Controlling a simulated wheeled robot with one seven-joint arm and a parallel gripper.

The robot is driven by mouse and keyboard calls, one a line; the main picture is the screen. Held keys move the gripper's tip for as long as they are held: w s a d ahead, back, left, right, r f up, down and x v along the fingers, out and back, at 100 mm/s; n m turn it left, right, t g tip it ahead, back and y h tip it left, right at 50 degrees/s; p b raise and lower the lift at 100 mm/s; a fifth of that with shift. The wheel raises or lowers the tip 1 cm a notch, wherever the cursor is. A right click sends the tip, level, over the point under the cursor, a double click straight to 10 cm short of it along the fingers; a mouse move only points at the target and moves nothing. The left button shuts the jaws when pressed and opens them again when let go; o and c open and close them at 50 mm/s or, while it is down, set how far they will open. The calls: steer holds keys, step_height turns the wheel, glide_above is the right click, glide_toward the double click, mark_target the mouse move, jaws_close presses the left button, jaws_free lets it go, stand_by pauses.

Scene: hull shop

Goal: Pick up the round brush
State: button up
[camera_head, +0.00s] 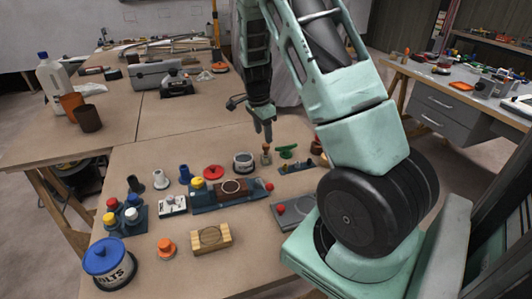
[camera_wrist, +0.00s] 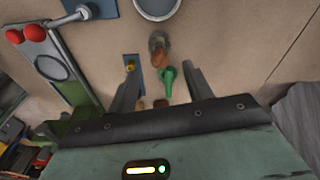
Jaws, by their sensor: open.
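A small upright piece with a brown wooden top and a grey lower part, which looks like the round brush (camera_head: 266,155), stands on the table between a grey round tin and a green piece. It also shows in the wrist view (camera_wrist: 158,48), near the top middle, beyond my fingertips. My gripper (camera_head: 263,131) points down just above it in the head view. In the wrist view my gripper (camera_wrist: 163,78) has its two fingers wide apart, with nothing held. The green piece (camera_wrist: 167,82) lies between the fingers in that picture. The brush's bristles cannot be made out.
The grey tin (camera_head: 243,161) stands close to the brush's left. A blue rack (camera_head: 297,165) and the green piece (camera_head: 287,151) are close on its right. A blue tray (camera_head: 232,196) and a grey plate (camera_head: 295,212) lie nearer.

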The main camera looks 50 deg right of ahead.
mark_target(266, 145)
steer(key=shift+s+d+f+p, duration=0.1)
steer(key=shift+d+f+p, duration=0.05)
steer(key=shift+f, duration=1)
steer(key=shift+s+d+f+p, duration=0.1)
steer(key=shift+d+f+p, duration=0.1)
steer(key=shift+f, duration=0.95)
steer(key=shift+s+d+f+p, duration=0.1)
steer(key=shift+f+p, duration=0.05)
steer(key=shift+f, duration=1)
steer(key=c, duration=1.1)
